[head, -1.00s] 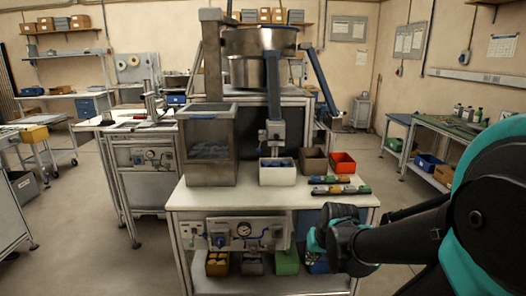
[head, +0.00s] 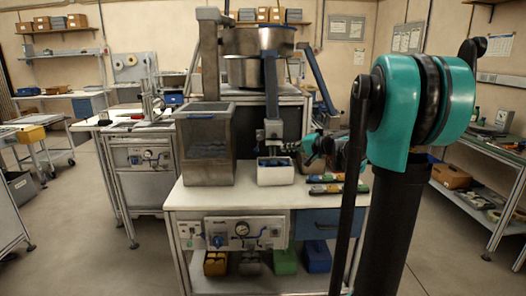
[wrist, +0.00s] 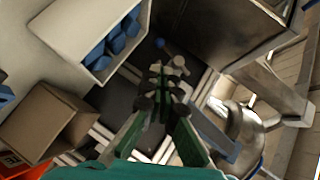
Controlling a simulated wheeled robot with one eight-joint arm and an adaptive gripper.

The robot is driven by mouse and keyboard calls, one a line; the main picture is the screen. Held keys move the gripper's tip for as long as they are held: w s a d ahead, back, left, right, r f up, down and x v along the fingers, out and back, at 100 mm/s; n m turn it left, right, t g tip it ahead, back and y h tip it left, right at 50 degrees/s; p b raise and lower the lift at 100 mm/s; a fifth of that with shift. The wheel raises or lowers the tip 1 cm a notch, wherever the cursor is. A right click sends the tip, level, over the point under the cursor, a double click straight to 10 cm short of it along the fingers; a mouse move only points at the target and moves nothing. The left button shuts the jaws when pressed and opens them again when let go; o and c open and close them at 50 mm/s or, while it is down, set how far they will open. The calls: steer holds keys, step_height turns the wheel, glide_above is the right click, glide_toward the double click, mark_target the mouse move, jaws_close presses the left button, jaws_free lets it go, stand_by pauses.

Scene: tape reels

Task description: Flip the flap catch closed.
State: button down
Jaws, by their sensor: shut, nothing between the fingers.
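My gripper (head: 308,146) is beside the lower end of the feeder's chute (head: 272,100), just right of the grey block (head: 273,131) there. In the wrist view my gripper (wrist: 167,78) is shut and empty. A small blue knob (wrist: 160,43) shows just past the fingertips. It may belong to the flap catch, but I cannot tell its position or whether the fingers touch it. The catch is not clearly visible in the head view.
A white bin (head: 277,176) with blue parts stands below the chute; it also shows in the wrist view (wrist: 58,38). A steel hopper box (head: 207,165) stands left.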

mark_target(258, 150)
steer(key=x, duration=1.4)
steer(key=shift+a, duration=0.1)
